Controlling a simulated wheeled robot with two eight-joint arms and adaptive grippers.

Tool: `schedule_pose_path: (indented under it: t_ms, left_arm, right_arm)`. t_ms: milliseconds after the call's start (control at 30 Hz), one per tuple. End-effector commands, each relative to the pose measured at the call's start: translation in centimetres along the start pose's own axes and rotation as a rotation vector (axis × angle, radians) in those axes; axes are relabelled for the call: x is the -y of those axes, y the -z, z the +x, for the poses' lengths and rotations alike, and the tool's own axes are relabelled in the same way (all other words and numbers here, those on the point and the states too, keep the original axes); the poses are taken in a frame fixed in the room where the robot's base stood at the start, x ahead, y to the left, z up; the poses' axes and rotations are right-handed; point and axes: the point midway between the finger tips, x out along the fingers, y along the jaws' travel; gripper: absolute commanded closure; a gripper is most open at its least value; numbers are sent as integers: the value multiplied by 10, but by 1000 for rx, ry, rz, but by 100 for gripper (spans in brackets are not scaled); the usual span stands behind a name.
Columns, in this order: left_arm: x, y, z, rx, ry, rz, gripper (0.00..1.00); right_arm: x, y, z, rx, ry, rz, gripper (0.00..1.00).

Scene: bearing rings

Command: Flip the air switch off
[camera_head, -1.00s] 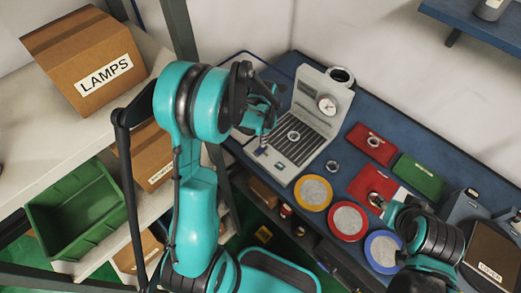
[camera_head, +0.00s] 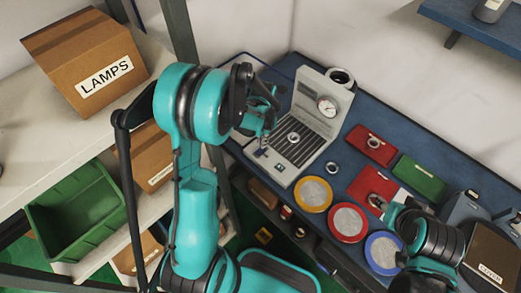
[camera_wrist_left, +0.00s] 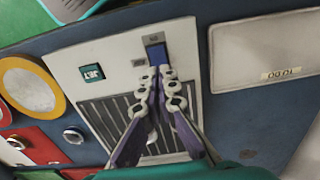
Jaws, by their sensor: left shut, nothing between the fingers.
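The air switch (camera_wrist_left: 157,54) is a blue lever on the light grey panel of the test station (camera_head: 309,171), with a small dark label above it in the left wrist view. My left gripper (camera_wrist_left: 166,74) is shut and empty. Its fingertips are right at the lower end of the blue lever, and I cannot tell whether they touch it. The fingers hide part of the switch. In the head view my left gripper (camera_head: 262,141) is over the station's near left corner. My right gripper (camera_head: 377,202) is by the red mat; its jaws are unclear.
A teal button plate (camera_wrist_left: 91,73) is left of the switch in the wrist view. A metal ring (camera_head: 293,138) lies on the station's slatted grille, near the gauge (camera_head: 327,106). Yellow, red and blue round trays (camera_head: 347,240) and red and green boxes (camera_head: 420,177) stand to the right.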

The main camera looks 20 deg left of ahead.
Motion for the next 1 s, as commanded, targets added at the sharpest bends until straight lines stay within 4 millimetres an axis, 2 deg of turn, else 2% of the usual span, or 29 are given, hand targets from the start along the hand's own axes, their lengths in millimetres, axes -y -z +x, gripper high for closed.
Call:
schedule_pose_path:
  t_ms: [1000]
  left_arm:
    - [0,0,12,0,0,0,100]
  right_arm:
    - [0,-6,9,0,0,0,60]
